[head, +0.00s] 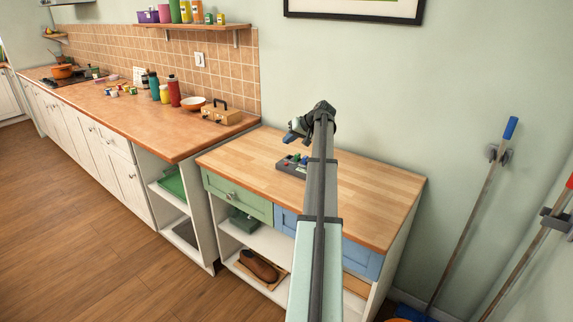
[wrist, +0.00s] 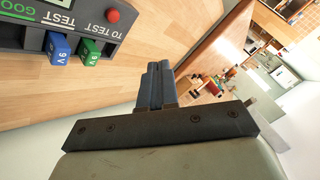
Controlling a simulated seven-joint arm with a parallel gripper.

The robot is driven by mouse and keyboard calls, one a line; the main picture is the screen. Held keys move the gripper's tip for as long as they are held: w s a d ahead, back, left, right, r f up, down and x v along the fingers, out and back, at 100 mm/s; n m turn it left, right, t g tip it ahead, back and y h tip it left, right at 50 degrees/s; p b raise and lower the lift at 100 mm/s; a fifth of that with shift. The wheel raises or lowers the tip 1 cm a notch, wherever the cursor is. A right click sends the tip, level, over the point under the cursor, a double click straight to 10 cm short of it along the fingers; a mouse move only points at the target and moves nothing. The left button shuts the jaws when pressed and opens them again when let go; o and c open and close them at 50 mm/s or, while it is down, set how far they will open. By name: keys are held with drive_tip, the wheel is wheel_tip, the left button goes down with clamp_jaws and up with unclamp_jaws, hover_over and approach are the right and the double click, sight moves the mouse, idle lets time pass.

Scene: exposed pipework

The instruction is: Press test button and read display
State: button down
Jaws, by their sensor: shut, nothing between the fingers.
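A dark grey tester (head: 290,166) lies on the small wooden-topped cabinet, partly hidden by my arm in the head view. In the wrist view the tester (wrist: 14,37) is at the upper left, cut off by the frame. Its red round button (wrist: 113,16) is near one edge. A pale display (wrist: 60,3) is only partly in view and shows no readable value. A blue 9V battery (wrist: 59,48) and a green 9V battery (wrist: 90,52) sit at its edge. My gripper (wrist: 157,72) is shut and empty, apart from the tester; in the head view the gripper (head: 291,134) is above it.
The cabinet top (head: 375,200) is clear to the right of my arm. A blue-handled broom (head: 480,205) leans at the right wall.

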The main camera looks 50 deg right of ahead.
drive_tip(key=shift+f, duration=3.5)
drive_tip(key=shift+f, duration=0.15)
drive_tip(key=shift+f, duration=0.35)
drive_tip(key=shift+f, duration=0.4)
drive_tip(key=shift+r, duration=0.9)
drive_tip(key=shift+r, duration=0.1)
drive_tip(key=shift+r, duration=2.4)
